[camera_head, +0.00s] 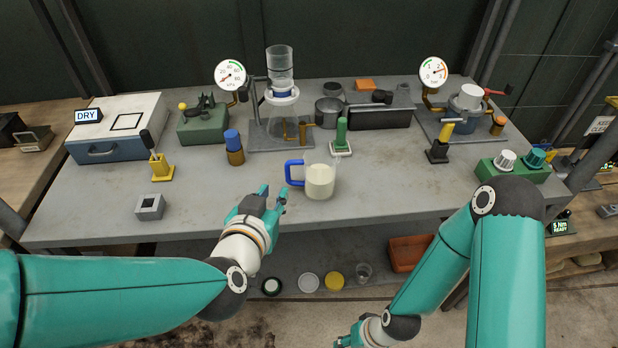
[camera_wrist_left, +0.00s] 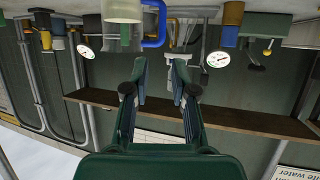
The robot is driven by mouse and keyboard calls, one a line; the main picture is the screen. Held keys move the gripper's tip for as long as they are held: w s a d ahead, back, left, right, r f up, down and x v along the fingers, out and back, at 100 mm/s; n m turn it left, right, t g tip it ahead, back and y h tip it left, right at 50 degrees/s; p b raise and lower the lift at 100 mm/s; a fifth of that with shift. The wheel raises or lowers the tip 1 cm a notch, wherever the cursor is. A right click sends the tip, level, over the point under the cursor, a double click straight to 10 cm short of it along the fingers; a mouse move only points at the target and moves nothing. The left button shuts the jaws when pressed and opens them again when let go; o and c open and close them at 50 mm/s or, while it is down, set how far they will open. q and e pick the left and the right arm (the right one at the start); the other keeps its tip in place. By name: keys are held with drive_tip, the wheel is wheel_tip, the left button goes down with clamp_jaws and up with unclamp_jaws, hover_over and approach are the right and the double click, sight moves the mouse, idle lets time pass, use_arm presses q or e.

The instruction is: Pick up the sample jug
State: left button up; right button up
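The sample jug (camera_head: 320,182) is a clear jug with cloudy pale liquid and a blue handle (camera_head: 293,173) on its left side. It stands upright near the front middle of the grey bench. My left gripper (camera_head: 273,193) is open and empty, just in front and to the left of the handle, apart from it. In the left wrist view, which is upside down, the open fingers (camera_wrist_left: 160,75) have nothing between them, and the jug (camera_wrist_left: 123,12) with its handle (camera_wrist_left: 154,25) is at the top edge. My right gripper (camera_head: 343,342) is low at the bottom edge, partly cut off.
The grey bench (camera_head: 220,190) is clear around the jug's front. A green-handled tool (camera_head: 341,135) and filter funnel (camera_head: 281,100) stand behind it. A blue-topped cylinder (camera_head: 234,146), yellow stand (camera_head: 162,170) and small grey block (camera_head: 150,207) are left. Lids (camera_head: 308,282) lie on the lower shelf.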

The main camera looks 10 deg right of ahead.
sight(286, 171)
use_arm(q)
drive_tip(key=x, duration=0.8)
drive_tip(key=shift+w+f, duration=0.25)
drive_tip(key=shift+w, duration=0.1)
drive_tip(key=x, duration=0.5)
drive_tip(key=shift+a+f+p, duration=0.15)
drive_tip(key=shift+p, duration=0.2)
drive_tip(key=shift+c, duration=0.2)
clamp_jaws()
